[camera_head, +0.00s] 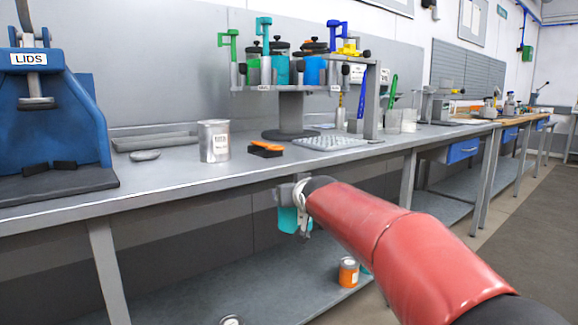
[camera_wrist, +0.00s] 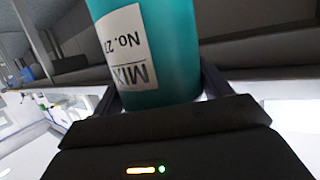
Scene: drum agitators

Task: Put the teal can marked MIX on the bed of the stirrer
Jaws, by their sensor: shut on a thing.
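The teal can marked MIX (camera_wrist: 180,45) is between the two fingers of my gripper (camera_wrist: 165,95) in the wrist view. Its white label shows "MIX" and "No. 27", turned nearly upside down in that picture. In the head view my gripper (camera_head: 296,208) is shut on the teal can (camera_head: 288,219), in front of the bench and below its top edge, above the lower shelf. My wrist partly hides the can. I cannot tell for sure which machine is the stirrer; a grey stand (camera_head: 291,112) with coloured clamps and cans stands on the bench.
The grey bench (camera_head: 190,178) holds a blue machine marked LIDS (camera_head: 60,115), a silver labelled can (camera_head: 214,141), an orange and black brush (camera_head: 267,149) and a perforated plate (camera_head: 328,143). An orange can (camera_head: 348,272) stands on the lower shelf (camera_head: 200,290). The front bench edge lies beside my gripper.

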